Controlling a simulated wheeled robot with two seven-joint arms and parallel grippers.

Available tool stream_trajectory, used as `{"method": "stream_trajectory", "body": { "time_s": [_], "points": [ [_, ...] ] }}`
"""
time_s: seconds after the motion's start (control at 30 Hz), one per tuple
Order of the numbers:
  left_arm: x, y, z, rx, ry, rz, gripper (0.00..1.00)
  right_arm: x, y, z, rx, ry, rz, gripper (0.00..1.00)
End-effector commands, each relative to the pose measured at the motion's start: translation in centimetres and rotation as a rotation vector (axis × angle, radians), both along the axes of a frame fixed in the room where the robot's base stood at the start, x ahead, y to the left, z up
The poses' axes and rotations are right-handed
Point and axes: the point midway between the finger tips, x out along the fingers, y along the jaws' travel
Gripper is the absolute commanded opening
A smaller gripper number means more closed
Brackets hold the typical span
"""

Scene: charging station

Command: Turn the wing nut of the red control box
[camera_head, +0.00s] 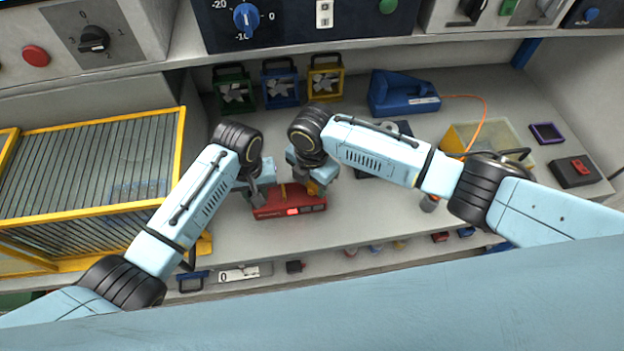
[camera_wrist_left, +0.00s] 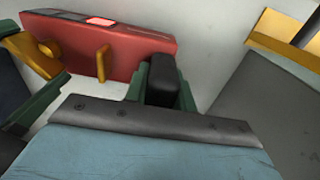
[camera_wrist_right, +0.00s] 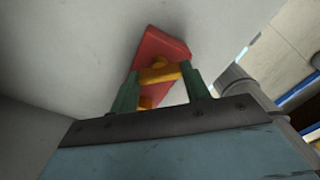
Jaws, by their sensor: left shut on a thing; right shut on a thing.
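The red control box (camera_head: 275,211) sits on the bench in front of me, its lit red panel facing my side. My right gripper (camera_head: 314,186) is over the box's right part. In the right wrist view its green fingers close on the yellow wing nut (camera_wrist_right: 160,72) against the red box (camera_wrist_right: 150,45). My left gripper (camera_head: 257,194) is at the box's left end. In the left wrist view its fingers are shut on a black block (camera_wrist_left: 163,80) beside the box's end; whether it belongs to the box is unclear. A yellow tab (camera_wrist_left: 103,63) stands on the box.
A yellow-framed rack (camera_head: 95,210) stands at the left. Three small fans, such as the yellow one (camera_head: 325,77), and a blue device (camera_head: 400,92) stand at the back. A bin (camera_head: 485,138) with an orange cable is at the right. The bench right of the box is partly clear.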

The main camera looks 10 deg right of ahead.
Motion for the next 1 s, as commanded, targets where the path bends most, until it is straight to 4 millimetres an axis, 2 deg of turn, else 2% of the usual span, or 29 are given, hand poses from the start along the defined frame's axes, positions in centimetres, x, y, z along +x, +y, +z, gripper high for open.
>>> {"method": "stream_trajectory", "body": {
  "time_s": [0.37, 1.0],
  "points": [
    [0.03, 0.00, 0.03, 0.000, -0.001, 0.000, 0.00, 0.02, -0.01, 0.04, 0.000, 0.000, -0.139, 0.24],
    [0.01, 0.05, 0.00, 0.001, 0.000, 0.001, 0.00, -0.01, 0.01, 0.01, 0.001, 0.001, -0.726, 0.24]
  ]
}}
